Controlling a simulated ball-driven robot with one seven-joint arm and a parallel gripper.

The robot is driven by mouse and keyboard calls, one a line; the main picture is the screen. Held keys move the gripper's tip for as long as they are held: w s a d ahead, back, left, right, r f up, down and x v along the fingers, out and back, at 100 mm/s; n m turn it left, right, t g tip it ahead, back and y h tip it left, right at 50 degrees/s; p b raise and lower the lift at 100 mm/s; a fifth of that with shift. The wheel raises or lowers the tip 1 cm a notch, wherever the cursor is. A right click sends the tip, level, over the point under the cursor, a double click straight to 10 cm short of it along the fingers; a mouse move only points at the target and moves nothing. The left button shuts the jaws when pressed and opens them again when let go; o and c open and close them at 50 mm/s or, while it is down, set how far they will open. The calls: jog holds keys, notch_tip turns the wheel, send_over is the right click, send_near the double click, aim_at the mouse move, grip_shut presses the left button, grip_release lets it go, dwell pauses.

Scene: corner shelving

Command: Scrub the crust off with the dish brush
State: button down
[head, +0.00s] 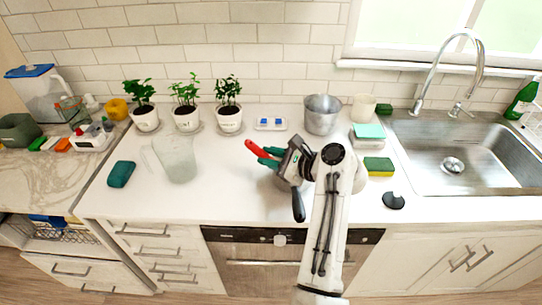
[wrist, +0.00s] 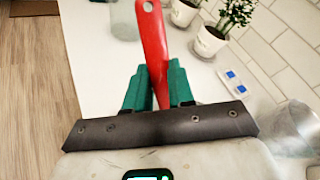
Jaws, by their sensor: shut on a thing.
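My gripper (head: 270,157), with teal fingers, is over the middle of the white counter. In the wrist view my gripper (wrist: 160,75) is shut on a red handle (wrist: 152,35), which I take to be the dish brush. The red end also shows in the head view (head: 259,148), pointing up and left. The brush's bristles are not visible. Below my wrist a black handle (head: 298,206) points toward the counter's front edge. It seems to belong to a pan mostly hidden by my arm. No crust can be made out.
A clear pitcher (head: 175,158) and a dark teal sponge (head: 121,174) stand left. Behind are potted plants (head: 187,118), a blue-and-white tray (head: 270,124) and a metal pot (head: 322,114). A yellow-green sponge (head: 379,166) and the sink (head: 455,150) are right. Front-left counter is clear.

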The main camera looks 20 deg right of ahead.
jog(key=shift+w+d, duration=2.05)
jog(key=shift+w, duration=1.65)
jog(key=s+a+p, duration=0.2)
jog(key=s, duration=0.5)
jog(key=shift+a+p, duration=0.15)
jog(key=shift+p, duration=0.25)
jog(key=shift+w, duration=0.1)
jog(key=w+d+b, duration=0.2)
jog(key=w+b, duration=0.1)
jog(key=w, duration=0.4)
jog(key=shift+w+d, duration=0.15)
